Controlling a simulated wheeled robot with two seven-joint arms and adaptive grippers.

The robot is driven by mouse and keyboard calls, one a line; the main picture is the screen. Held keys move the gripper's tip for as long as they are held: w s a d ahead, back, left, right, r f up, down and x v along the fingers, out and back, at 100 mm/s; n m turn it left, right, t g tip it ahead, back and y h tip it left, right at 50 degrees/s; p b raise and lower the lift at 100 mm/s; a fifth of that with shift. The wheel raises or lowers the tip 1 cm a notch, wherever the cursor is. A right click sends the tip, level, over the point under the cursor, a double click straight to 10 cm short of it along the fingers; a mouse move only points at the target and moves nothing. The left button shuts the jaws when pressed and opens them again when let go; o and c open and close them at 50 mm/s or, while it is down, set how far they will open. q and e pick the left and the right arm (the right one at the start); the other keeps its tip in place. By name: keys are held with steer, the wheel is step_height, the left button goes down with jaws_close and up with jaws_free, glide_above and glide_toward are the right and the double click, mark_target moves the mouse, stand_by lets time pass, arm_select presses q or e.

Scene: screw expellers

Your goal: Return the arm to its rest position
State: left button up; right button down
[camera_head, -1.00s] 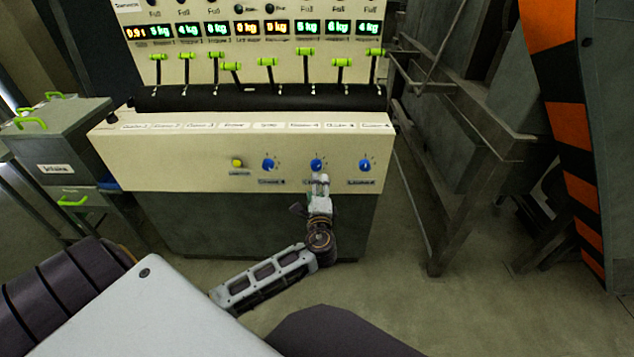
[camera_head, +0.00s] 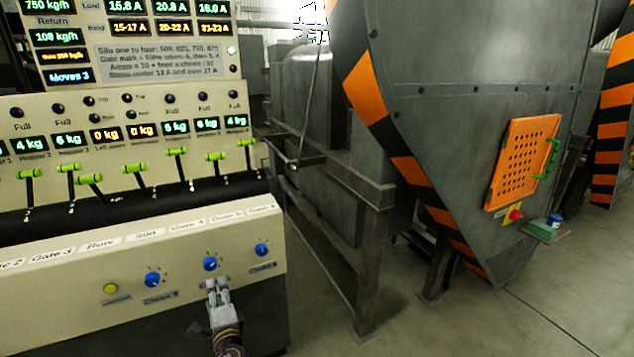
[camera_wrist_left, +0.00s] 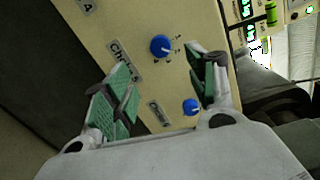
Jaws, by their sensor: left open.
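My left gripper (camera_head: 217,286) is in front of the cream control panel (camera_head: 70,275), just below the middle blue knob (camera_head: 210,264). In the left wrist view its two green-padded fingers (camera_wrist_left: 158,62) are spread apart with nothing between them. That view shows one blue knob (camera_wrist_left: 160,47) beyond the fingertips and another blue knob (camera_wrist_left: 190,106) nearer the right finger. I cannot tell how far the fingertips are from the panel. My right gripper is in neither view.
A row of green-handled levers (camera_head: 135,168) stands above the knobs, with lit displays over it. A metal frame (camera_head: 375,235) and a striped machine with an orange grille (camera_head: 522,165) stand right. Open floor lies between them.

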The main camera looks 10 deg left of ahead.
arm_select(q)
steer(key=s+d+f+n+g+h, duration=0.3)
steer(key=f+n+g+h, duration=0.1)
steer(key=f, duration=0.8)
steer(key=s+d+f+n+g+h, duration=0.2)
steer(key=f+n+g+h, duration=0.1)
steer(key=f, duration=1)
steer(key=s+d+f+n+g+h, duration=0.1)
steer(key=s+d+f+n+g, duration=0.1)
steer(key=s+d+f, duration=0.2)
steer(key=s+d+f+n+g+h+p, duration=0.1)
steer(key=s+d+f+g+h, duration=0.1)
steer(key=s+f, duration=0.8)
steer(key=s+d+g, duration=0.1)
steer(key=s+d, duration=0.1)
steer(key=s, duration=0.5)
steer(key=shift+f+n+h, duration=0.2)
steer(key=shift+n+h, duration=0.1)
steer(key=shift+n, duration=0.1)
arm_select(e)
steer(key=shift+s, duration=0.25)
arm_select(q)
steer(key=shift+s+p, duration=0.2)
steer(key=shift+p, duration=0.2)
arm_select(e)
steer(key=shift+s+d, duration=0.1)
